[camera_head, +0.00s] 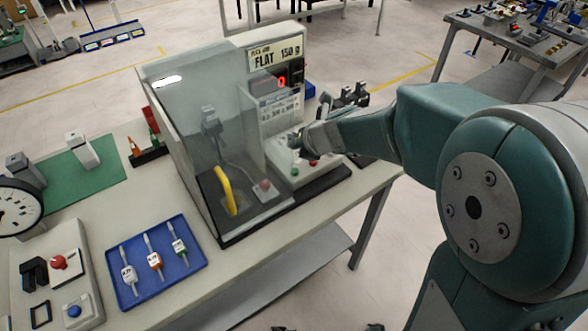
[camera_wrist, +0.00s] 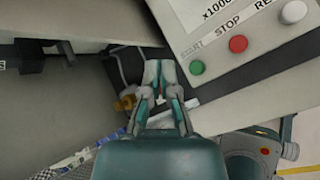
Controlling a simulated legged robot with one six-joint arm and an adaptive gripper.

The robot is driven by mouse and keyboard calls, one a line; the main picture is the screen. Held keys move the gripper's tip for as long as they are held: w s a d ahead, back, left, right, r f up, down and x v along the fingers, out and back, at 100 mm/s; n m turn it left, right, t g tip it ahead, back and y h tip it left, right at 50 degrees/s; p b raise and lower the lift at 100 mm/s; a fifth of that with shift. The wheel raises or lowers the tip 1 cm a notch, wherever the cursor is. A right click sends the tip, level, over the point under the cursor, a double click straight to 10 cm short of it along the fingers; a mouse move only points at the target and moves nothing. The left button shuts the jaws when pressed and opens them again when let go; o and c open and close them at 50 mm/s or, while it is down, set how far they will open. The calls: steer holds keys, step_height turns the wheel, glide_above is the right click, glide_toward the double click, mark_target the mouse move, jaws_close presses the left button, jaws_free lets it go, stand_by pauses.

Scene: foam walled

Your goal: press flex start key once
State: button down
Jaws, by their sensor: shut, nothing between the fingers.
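The flex machine's sloped control panel (camera_head: 284,152) is on the right side of the clear-walled box. In the wrist view its green START key (camera_wrist: 197,67) is at the lower left of the key row, beside a red STOP key (camera_wrist: 238,43) and a white RESET key (camera_wrist: 293,11). The green key also shows in the head view (camera_head: 294,171). My gripper (camera_wrist: 160,68) is shut and empty, with its tips left of the green key in the wrist view. In the head view my gripper (camera_head: 304,142) is over the panel and partly hides it. Contact with the panel cannot be told.
The clear enclosure (camera_head: 195,130) stands left of the panel, with a yellow curved part (camera_head: 224,190) and a red button (camera_head: 265,185) inside. A blue tray (camera_head: 150,284) with tagged tools, a control box (camera_head: 56,280) and a green mat (camera_head: 85,172) lie farther left.

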steer(key=shift+f, duration=3.05)
steer(key=shift+f, duration=0.1)
steer(key=shift+f, duration=0.2)
